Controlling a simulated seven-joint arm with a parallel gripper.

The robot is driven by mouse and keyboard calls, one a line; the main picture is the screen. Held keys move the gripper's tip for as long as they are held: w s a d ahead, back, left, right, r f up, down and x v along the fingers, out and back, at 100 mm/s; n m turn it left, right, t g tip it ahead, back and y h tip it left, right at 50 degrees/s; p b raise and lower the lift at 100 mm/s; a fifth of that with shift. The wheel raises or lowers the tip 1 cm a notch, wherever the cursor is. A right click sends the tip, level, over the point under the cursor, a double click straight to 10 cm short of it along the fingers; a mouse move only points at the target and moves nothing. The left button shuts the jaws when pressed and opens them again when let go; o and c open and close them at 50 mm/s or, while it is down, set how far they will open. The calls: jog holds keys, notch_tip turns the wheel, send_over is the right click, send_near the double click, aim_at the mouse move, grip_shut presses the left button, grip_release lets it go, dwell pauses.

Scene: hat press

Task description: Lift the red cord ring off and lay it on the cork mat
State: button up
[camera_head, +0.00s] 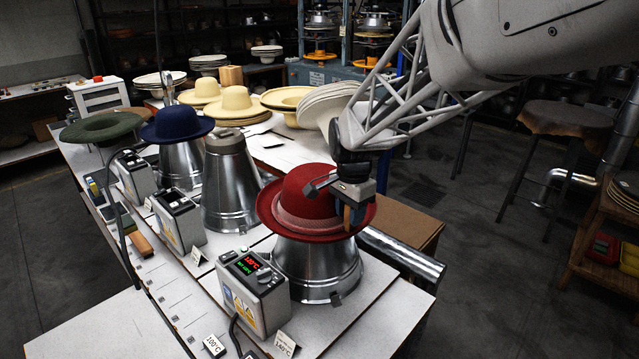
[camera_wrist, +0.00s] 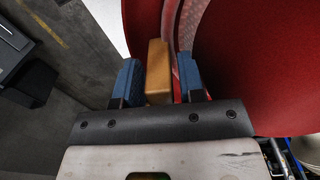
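A red felt hat (camera_head: 312,192) sits on a metal cone at the front of the bench. The cord ring (camera_head: 300,222) shows as a lighter red band around the base of its crown; it also shows in the wrist view (camera_wrist: 188,25). My gripper (camera_head: 352,213) is at the right side of the hat, over the brim, fingers pointing down. In the wrist view its blue fingers stand on either side of a tan block (camera_wrist: 158,70), with a narrow gap at the right finger. A brown flat top (camera_head: 405,222) behind the hat may be the cork mat.
A control box (camera_head: 255,290) with a lit display stands front left of the cone. A metal cylinder (camera_head: 400,255) lies right of the cone. A blue hat (camera_head: 177,124) and a bare cone (camera_head: 228,180) stand further left.

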dwell(0.5)
grip_shut()
jog(key=shift+r, duration=0.1)
jog(key=shift+r, duration=5.1)
notch_tip(320, 180, up, 12)
jog(key=shift+f, duration=0.2)
